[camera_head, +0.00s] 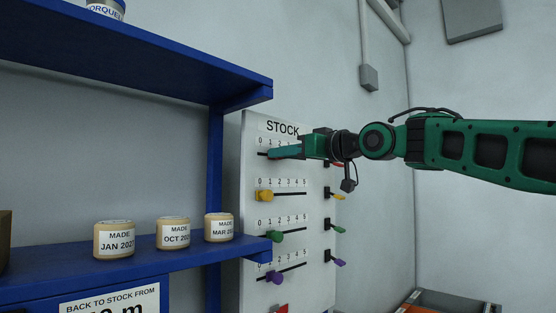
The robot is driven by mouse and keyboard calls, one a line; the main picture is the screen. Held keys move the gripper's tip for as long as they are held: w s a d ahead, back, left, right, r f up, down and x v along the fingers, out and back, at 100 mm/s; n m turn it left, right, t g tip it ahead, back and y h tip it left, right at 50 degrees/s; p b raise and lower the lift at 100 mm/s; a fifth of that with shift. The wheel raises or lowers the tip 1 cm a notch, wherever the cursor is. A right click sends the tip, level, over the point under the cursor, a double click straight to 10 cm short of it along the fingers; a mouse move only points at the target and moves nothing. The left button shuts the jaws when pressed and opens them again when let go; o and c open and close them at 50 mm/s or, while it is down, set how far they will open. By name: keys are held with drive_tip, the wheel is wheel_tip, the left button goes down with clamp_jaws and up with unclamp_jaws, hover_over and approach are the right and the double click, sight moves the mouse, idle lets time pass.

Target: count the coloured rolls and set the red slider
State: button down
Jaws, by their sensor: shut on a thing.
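The white STOCK board (283,128) has several slider rows numbered 0 to 5. My gripper (272,153) reaches in from the right at the top row and is shut there, near the low-number end. The red slider's knob is hidden behind my fingers, so its exact number cannot be read. The yellow slider (264,195) is near 0, the green slider (275,236) near 1 and the purple slider (274,277) near 1. Three tan rolls stand on the blue shelf, labelled MADE JAN (114,239), OCT (173,233) and MAR (219,227). No coloured rolls are clearly visible.
The blue lower shelf (180,263) and its post (215,170) stand left of the board. An upper blue shelf (150,50) holds a cut-off container (106,9). Small coloured tabs (340,230) line the board's right edge. A bin (450,302) is low right.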

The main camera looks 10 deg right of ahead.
drive_tip(key=c, duration=1.5)
unclamp_jaws()
drive_tip(key=shift+a, duration=0.1)
drive_tip(key=v, duration=1)
drive_tip(key=shift+s+d, duration=0.25)
drive_tip(key=shift+f, duration=0.1)
